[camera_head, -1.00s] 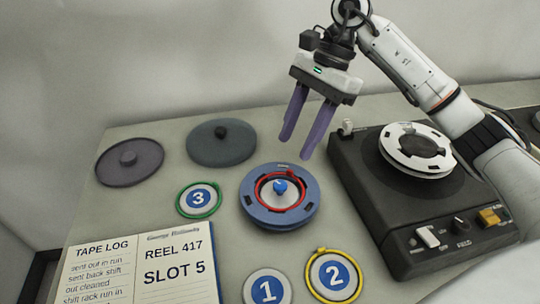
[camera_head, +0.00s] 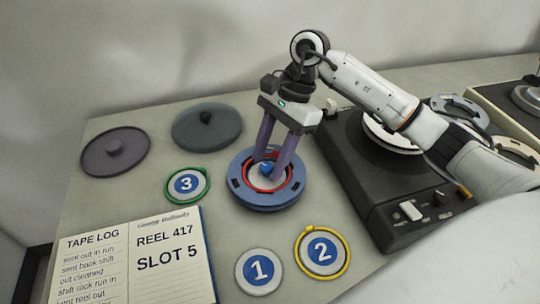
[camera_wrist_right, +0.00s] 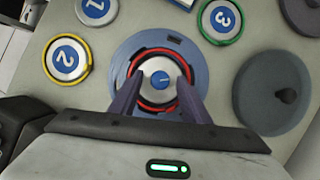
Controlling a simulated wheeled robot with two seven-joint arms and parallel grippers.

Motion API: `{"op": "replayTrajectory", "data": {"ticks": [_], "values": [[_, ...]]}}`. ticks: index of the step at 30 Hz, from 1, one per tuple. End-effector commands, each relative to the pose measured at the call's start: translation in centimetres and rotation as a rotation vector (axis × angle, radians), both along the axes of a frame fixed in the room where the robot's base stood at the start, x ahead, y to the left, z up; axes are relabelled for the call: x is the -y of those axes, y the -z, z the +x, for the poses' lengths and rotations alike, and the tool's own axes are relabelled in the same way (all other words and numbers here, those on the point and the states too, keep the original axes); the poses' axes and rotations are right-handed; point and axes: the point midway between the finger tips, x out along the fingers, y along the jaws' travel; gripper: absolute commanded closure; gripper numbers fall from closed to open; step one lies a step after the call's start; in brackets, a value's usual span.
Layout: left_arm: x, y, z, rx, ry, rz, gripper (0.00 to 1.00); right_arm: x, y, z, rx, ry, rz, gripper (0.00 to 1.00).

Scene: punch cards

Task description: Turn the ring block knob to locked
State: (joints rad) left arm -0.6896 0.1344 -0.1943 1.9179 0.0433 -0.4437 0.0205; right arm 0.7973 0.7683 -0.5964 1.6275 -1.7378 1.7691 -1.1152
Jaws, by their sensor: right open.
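The ring block (camera_head: 250,196) is a blue round block with a red ring inside it and a blue knob (camera_head: 266,169) at its centre. In the right wrist view the ring block (camera_wrist_right: 127,55) lies straight ahead, and the blue knob (camera_wrist_right: 160,78) sits on a pale disc inside the red ring. My right gripper (camera_head: 270,170) is open, its two purple fingers pointing down over the block, one on each side of the knob. I cannot tell whether the fingers touch it. My left gripper is not in view.
A black tape machine (camera_head: 375,195) stands right of the block. Discs 1 (camera_head: 260,271), 2 (camera_head: 322,252) and 3 (camera_head: 186,184) lie around it. Two dark lids (camera_head: 205,135) (camera_head: 115,158) lie at the back left. An open log book (camera_head: 135,262) lies at the front left.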

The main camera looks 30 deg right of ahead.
Motion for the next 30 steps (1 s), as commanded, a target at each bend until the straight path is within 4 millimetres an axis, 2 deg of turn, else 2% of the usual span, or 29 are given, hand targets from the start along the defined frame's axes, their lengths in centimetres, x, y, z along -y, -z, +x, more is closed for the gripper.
{"op": "replayTrajectory", "data": {"ticks": [1, 6, 8, 9, 20, 30], "values": [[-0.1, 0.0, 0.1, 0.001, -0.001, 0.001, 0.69, 0.0, 0.0, 0.0, 0.000, 0.000, 0.000, 0.57], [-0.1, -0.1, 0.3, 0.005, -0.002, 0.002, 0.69, 0.0, 0.0, 0.0, 0.000, 0.000, 0.000, 0.86], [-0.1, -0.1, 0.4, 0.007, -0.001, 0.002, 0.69, 0.0, 0.0, 0.0, 0.000, 0.000, 0.000, 0.96], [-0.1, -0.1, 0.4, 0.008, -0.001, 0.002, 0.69, 0.0, 0.0, 0.0, 0.000, 0.000, 0.000, 0.98], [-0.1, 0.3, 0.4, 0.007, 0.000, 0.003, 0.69, 0.1, 0.1, -0.1, 0.002, 0.069, -0.002, 0.98], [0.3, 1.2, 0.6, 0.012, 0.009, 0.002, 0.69, 0.1, 0.2, -0.3, 0.003, 0.327, -0.001, 0.98]]}}
